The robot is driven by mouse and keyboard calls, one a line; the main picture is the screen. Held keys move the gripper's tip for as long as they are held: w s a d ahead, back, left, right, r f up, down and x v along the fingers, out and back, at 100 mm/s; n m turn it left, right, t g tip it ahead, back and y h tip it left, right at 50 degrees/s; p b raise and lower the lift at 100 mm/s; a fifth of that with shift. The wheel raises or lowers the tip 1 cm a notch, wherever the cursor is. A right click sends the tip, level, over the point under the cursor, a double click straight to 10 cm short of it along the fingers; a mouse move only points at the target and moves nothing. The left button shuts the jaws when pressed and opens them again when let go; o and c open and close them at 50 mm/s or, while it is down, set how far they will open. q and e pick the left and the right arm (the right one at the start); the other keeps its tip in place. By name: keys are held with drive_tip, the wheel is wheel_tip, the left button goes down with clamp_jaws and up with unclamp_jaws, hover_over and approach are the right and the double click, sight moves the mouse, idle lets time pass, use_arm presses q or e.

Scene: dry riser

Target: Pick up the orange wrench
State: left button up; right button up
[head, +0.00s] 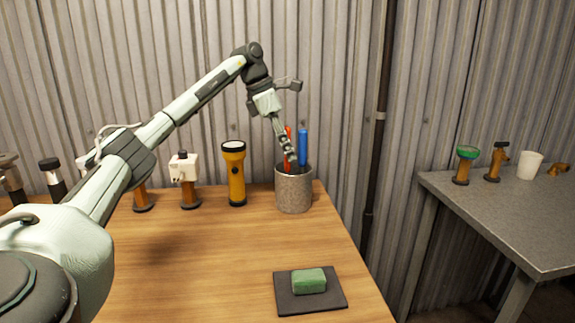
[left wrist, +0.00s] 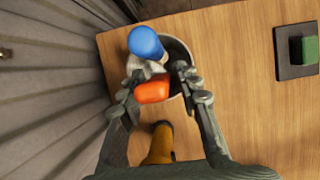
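The orange wrench's orange handle (left wrist: 153,91) stands up out of a grey speckled cup (head: 293,192). It shows in the head view (head: 288,132) as a narrow upright shape; its lower part is hidden in the cup. My left gripper (head: 289,157) points down at the cup's mouth. In the left wrist view its two fingers (left wrist: 157,80) are apart, one on each side of the orange handle. They look open around it, with little room to spare; contact is not clearly visible. My right gripper is not in view.
A blue handle (head: 302,148) stands in the same cup, close to the fingers. A yellow flashlight (head: 234,174) stands left of the cup. A green block (head: 309,281) lies on a dark pad (head: 334,299) in front. A grey table (head: 510,210) is at right. Corrugated wall is behind.

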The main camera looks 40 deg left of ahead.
sight(287, 167)
use_arm(q)
drive_tip(key=x, duration=0.4)
drive_tip(key=shift+w+a, duration=0.1)
clamp_jaws()
